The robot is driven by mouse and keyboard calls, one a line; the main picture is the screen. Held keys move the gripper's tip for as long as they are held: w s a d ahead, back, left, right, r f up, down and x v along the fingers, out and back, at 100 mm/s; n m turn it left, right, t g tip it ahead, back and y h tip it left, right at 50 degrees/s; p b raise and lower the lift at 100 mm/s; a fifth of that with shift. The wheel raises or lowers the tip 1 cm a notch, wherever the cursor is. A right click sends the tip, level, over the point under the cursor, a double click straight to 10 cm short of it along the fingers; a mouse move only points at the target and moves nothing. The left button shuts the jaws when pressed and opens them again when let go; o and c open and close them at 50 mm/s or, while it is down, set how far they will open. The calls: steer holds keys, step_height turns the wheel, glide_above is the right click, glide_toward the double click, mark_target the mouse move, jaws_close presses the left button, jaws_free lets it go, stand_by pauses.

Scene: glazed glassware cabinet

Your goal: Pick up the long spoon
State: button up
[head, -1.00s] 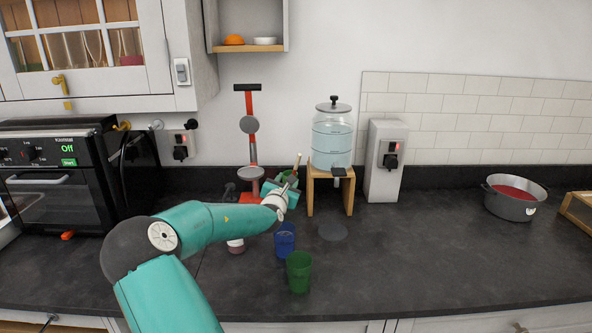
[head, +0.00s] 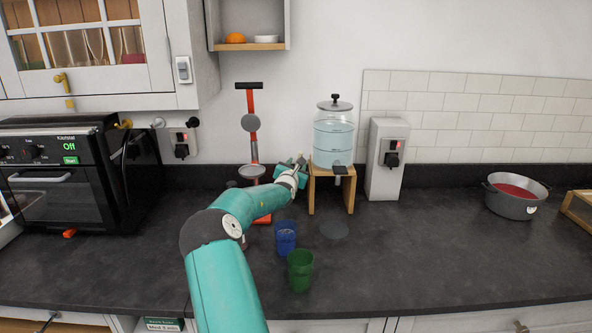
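My gripper (head: 291,175) is at the back of the counter, just left of the wooden dispenser stand. It faces away from me, and my wrist hides its fingers, so I cannot see whether they are open or shut. I cannot make out the long spoon clearly now. A thin light handle stood up from a green holder in this spot a second ago; my gripper and wrist now cover most of that place.
The wooden stand (head: 350,194) with a water dispenser (head: 333,140) is close on the right. A red upright stand (head: 253,147) is close on the left. A blue cup (head: 285,238) and a green cup (head: 300,270) stand in front. The right counter is mostly clear.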

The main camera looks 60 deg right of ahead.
steer(key=shift+d, duration=0.1)
steer(key=shift+c, duration=0.4)
jaws_close()
steer(key=shift+r, duration=0.1)
